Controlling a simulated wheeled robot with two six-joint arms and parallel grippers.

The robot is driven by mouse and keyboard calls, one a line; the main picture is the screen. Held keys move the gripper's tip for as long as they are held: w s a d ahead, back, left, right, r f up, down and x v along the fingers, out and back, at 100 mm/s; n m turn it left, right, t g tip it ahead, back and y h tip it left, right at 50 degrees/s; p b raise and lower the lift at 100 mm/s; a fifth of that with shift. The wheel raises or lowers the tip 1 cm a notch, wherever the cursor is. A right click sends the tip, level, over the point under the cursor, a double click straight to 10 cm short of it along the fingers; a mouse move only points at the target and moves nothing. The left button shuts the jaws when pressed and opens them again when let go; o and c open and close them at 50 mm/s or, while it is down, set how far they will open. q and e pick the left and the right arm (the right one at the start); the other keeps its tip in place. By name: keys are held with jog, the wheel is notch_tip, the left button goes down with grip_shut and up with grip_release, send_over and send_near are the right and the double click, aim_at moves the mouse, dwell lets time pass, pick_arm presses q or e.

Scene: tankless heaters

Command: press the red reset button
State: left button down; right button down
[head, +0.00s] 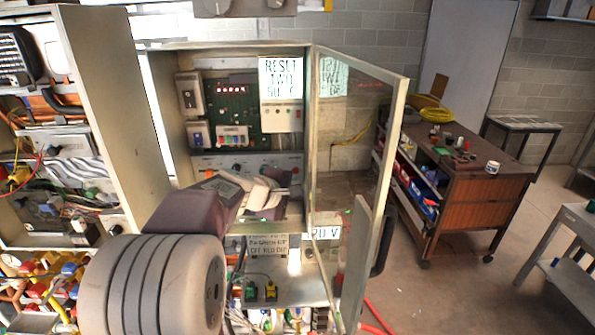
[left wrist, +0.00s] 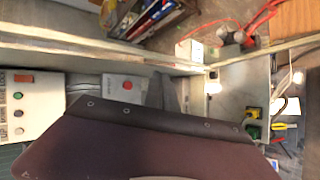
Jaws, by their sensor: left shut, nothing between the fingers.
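A red button (left wrist: 127,85) sits on a small pale box in the left wrist view, partly bordered by my gripper's dark body. My left gripper (head: 284,180) reaches into the open grey cabinet (head: 160,120) in the head view. Its fingers are shut with nothing between them. In the left wrist view the grey fingertips (left wrist: 166,92) show just right of the red button's box, apart from the button in the picture; depth is hard to tell. My right gripper is not in view.
The cabinet's glass door (head: 398,130) stands open right of my gripper. A pale panel (left wrist: 30,100) with several coloured buttons, one reddish, lies left in the left wrist view. A wooden cart (head: 470,190) stands right, with clear floor beside it. Wired equipment (head: 60,150) is at left.

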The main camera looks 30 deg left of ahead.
aim_at(295, 170)
pick_arm(q)
jog(key=w+a+p, duration=0.2)
jog(key=w+a, duration=0.3)
jog(key=w, duration=0.2)
jog(key=shift+w+p, duration=0.15)
jog(key=shift+p, duration=0.2)
jog(key=shift+d, duration=0.15)
jog(key=shift+w, duration=0.1)
dwell(1.5)
jog(key=shift+w+a+f, duration=0.1)
jog(key=shift+w+a, duration=0.15)
